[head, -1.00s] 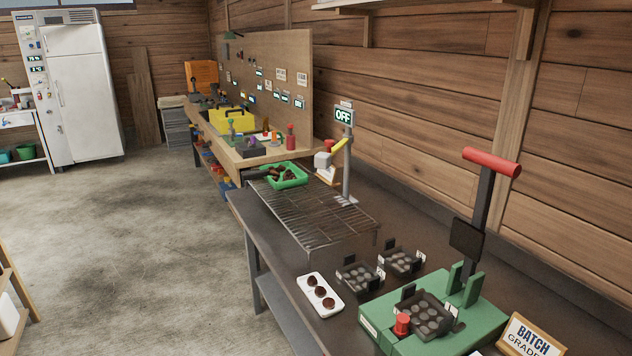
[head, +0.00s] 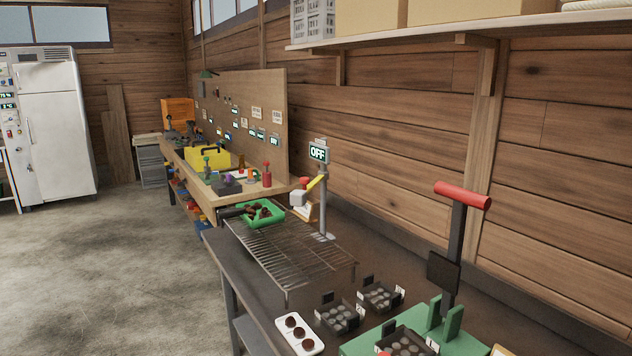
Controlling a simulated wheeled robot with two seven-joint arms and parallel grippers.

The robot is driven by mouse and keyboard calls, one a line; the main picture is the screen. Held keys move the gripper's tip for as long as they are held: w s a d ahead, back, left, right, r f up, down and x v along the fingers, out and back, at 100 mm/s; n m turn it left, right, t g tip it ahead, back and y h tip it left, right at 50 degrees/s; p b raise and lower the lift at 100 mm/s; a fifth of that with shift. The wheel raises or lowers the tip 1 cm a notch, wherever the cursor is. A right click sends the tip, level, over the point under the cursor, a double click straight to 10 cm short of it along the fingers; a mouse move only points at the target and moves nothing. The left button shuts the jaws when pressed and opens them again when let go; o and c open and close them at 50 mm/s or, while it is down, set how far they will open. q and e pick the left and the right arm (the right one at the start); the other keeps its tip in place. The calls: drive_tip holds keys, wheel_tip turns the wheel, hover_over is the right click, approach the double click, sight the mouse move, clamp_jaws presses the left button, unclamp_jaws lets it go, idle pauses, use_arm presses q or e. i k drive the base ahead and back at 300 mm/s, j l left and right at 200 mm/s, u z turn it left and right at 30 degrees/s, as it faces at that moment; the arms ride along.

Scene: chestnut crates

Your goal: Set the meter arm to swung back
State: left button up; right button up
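A green bench device (head: 462,341) stands at the lower right, cut off by the bottom edge. A black upright arm (head: 456,250) with a red crossbar handle (head: 462,195) rises from it, nearly vertical. Behind it on the bench, a grey post (head: 324,205) carries an "OFF" sign (head: 318,151) and a short yellow arm (head: 316,183) slanting up toward the right, beside a white block (head: 298,198). No label shows which of these is the meter arm. Neither of my grippers is in view.
A wire rack (head: 290,255) holds a green tray (head: 281,216) of chestnuts. Black cell trays (head: 340,316) and a white tray (head: 310,346) with several chestnuts lie in front. A pegboard bench (head: 278,187) stands beyond, a shelf (head: 420,35) hangs above. The floor at left is clear.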

sight(298, 198)
drive_tip(key=i+j+z, duration=0.1)
drive_tip(key=z, duration=0.25)
drive_tip(key=j+z, duration=0.15)
drive_tip(key=z, duration=0.2)
drive_tip(key=i+j+z, duration=0.15)
drive_tip(key=j, duration=0.3)
drive_tip(key=j+z, duration=0.15)
drive_tip(key=j, duration=0.25)
drive_tip(key=i+j+z, duration=0.2)
drive_tip(key=j, duration=1.3)
